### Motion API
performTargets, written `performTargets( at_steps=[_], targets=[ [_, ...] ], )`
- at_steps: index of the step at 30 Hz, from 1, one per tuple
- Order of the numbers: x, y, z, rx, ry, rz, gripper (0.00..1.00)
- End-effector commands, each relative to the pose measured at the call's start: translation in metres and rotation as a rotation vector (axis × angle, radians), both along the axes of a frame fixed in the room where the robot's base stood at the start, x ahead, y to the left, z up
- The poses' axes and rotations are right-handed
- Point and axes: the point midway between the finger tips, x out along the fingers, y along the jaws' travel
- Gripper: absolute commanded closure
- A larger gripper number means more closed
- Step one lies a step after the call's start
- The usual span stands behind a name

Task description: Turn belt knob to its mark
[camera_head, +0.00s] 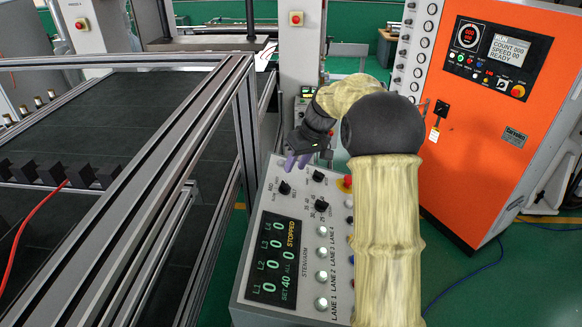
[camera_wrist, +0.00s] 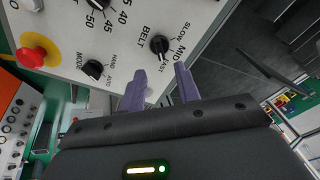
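The belt knob (camera_wrist: 158,44) is a small black knob with a pale pointer line on the light grey panel, beside the words BELT, SLOW, MID and FAST. Which word the pointer faces is too small to tell. The knob also shows in the head view (camera_head: 284,187). My gripper (camera_wrist: 160,69) is open, its two purple fingers apart with nothing between them. The fingertips appear just short of the knob in the wrist view, with the knob roughly in line with the gap. In the head view my gripper (camera_head: 297,162) is at the panel's far edge, partly hidden by my arm.
A mode knob (camera_wrist: 95,69) and a numbered knob (camera_wrist: 98,4) are close by. A red stop button (camera_wrist: 33,50) is to the left. The panel display (camera_head: 272,255) reads STOPPED. A metal frame (camera_head: 170,150) stands left of the panel; an orange cabinet (camera_head: 495,120) stands right.

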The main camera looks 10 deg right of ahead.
Motion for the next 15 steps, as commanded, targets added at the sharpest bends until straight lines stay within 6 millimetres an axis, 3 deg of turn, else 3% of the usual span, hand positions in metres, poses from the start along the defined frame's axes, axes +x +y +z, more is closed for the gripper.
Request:
performTargets(
  at_steps=[1, 15],
  targets=[
    [-0.002, -0.004, 0.016, 0.000, -0.001, -0.001, 0.67],
    [-0.016, -0.029, 0.086, 0.000, -0.002, -0.001, 0.67]
  ],
)
